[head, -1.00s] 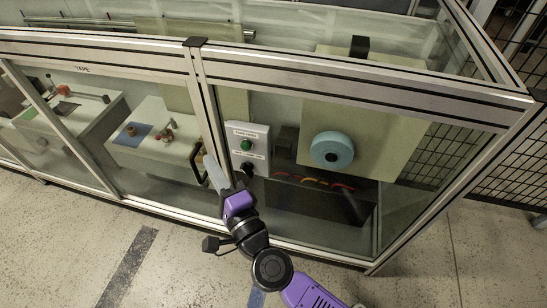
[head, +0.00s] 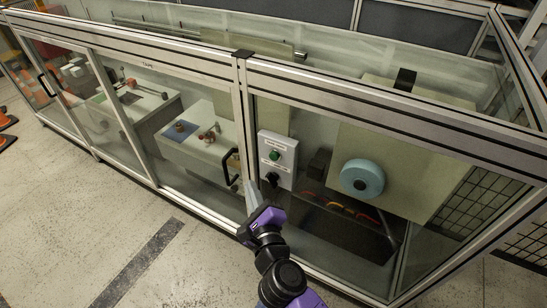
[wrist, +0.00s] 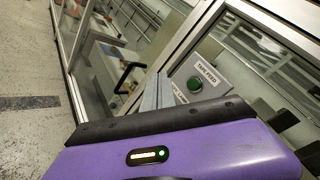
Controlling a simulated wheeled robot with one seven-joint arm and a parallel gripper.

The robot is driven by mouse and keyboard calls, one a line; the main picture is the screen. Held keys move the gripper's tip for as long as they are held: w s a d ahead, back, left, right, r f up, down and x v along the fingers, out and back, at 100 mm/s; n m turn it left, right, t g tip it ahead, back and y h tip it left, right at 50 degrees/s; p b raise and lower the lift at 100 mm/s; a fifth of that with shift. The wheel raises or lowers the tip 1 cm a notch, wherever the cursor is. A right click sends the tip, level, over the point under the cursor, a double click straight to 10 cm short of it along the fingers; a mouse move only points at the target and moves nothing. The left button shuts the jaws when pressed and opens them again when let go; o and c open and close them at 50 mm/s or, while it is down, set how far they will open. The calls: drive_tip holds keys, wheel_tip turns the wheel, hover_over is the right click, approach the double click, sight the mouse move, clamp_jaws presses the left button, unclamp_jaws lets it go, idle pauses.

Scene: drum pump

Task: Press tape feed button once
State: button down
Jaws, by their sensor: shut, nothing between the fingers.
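The tape feed button is a green round button (head: 275,155) high on a light grey control box (head: 290,165). In the wrist view the green button (wrist: 195,84) sits below a white label reading TAPE FEED (wrist: 207,73). My gripper (head: 250,185) is shut and empty, its grey fingers pointing up just left of the box and lower than the button in the head view. In the wrist view my gripper's fingertips (wrist: 157,78) are left of the green button and apart from it.
A black knob (head: 272,178) is on the box below the button. A black door handle (head: 230,167) and a metal frame post (head: 243,120) are close left of my gripper. A blue tape roll (head: 362,179) is to the right. Open floor (head: 80,215) lies in front.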

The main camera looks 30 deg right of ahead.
sight(274, 156)
drive_tip(key=w+d+p, duration=0.2)
drive_tip(key=w+d, duration=0.2)
drive_tip(key=d, duration=0.3)
drive_tip(key=shift+w+p, duration=0.3)
drive_tip(key=shift+w, duration=0.1)
idle(1.8)
drive_tip(key=shift+w+d+p, duration=0.25)
drive_tip(key=shift+d+p, duration=0.1)
drive_tip(key=shift+w+d, duration=0.25)
drive_tip(key=shift+d, duration=0.2)
idle(0.7)
drive_tip(key=shift+a, duration=0.1)
drive_tip(key=shift+s+a, duration=0.5)
drive_tip(key=shift+a, duration=0.15)
